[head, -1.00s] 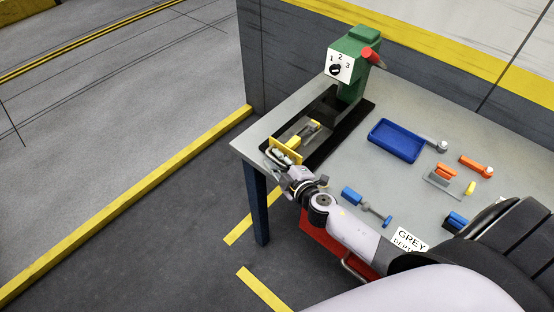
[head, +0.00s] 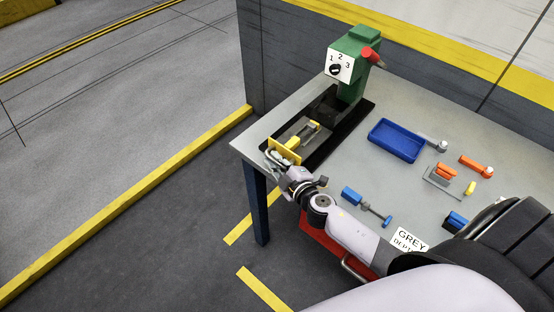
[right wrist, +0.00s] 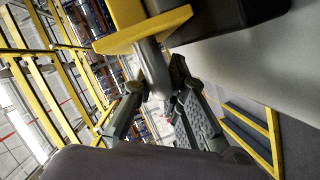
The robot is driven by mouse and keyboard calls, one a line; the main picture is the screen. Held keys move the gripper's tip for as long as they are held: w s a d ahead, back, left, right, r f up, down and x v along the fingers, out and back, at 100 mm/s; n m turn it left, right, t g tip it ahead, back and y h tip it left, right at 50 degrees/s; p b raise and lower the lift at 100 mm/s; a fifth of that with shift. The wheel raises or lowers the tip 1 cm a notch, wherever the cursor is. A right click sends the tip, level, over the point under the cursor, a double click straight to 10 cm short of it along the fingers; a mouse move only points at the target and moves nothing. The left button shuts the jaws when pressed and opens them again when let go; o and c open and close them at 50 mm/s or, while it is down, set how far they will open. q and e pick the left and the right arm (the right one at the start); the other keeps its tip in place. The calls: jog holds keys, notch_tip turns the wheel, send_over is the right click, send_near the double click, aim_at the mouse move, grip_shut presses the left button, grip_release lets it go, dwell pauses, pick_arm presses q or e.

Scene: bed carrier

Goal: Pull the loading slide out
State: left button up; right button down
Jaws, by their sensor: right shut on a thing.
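The loading slide (head: 284,151) has a yellow front plate and a grey handle. It sits at the near left end of the black bed of the green machine (head: 352,62), at the table's left corner. My right gripper (head: 279,163) is at the front of the plate, shut on the handle. In the right wrist view the yellow plate (right wrist: 140,32) is at the top, and the grey handle (right wrist: 154,72) runs down between my fingers. My left gripper is not in view.
The floor left of the table is clear.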

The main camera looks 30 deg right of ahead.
jog(key=shift+s+a+f, duration=0.1)
jog(key=shift+s+a, duration=0.15)
jog(key=shift+a, duration=0.25)
jog(key=shift+s+a, duration=0.2)
jog(key=shift+a, duration=0.3)
jog(key=c, duration=1.6)
grip_release()
jog(key=shift+a, duration=0.1)
jog(key=v, duration=1.2)
